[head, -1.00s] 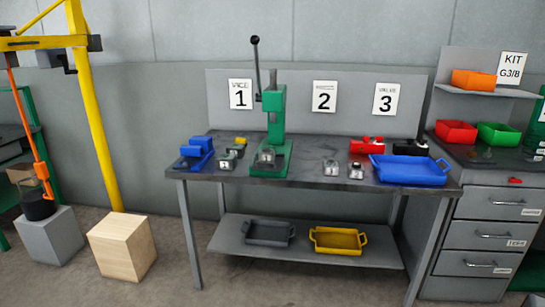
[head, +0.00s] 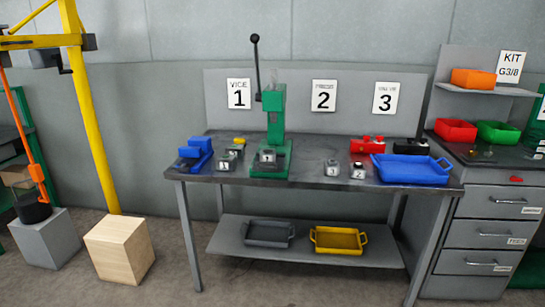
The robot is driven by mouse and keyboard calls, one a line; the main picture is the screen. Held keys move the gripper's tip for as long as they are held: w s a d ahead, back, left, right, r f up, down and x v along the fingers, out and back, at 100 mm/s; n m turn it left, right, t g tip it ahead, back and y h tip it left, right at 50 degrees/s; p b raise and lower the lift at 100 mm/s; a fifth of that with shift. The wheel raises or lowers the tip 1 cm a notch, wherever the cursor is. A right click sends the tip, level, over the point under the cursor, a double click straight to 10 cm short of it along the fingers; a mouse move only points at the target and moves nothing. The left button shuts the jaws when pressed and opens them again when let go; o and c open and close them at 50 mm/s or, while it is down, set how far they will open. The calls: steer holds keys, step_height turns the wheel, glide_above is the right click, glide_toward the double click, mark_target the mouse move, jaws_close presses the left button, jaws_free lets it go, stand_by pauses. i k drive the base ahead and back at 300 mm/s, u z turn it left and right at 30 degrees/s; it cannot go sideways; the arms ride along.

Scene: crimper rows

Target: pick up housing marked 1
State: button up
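Several small grey housings with white number labels stand on the grey workbench (head: 310,183). One housing (head: 226,163) is at the left, beside the blue vice. One housing (head: 268,157) sits on the base of the green press. Two more stand right of the press: a housing (head: 332,168) and a housing (head: 357,170) close to the blue tray. The digits on these labels are too small to read surely, so I cannot tell which is marked 1. My gripper is not in view.
The blue vice (head: 194,155), green press (head: 275,125) and blue tray (head: 411,170) stand on the bench. Wall signs read 1, 2 and 3. A drawer cabinet (head: 488,205) is at the right. A wooden block (head: 118,249) and yellow crane post (head: 92,120) are at the left.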

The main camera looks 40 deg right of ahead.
mark_target(265, 154)
steer(key=u, duration=0.05)
steer(key=i, duration=1)
steer(key=z, duration=0.05)
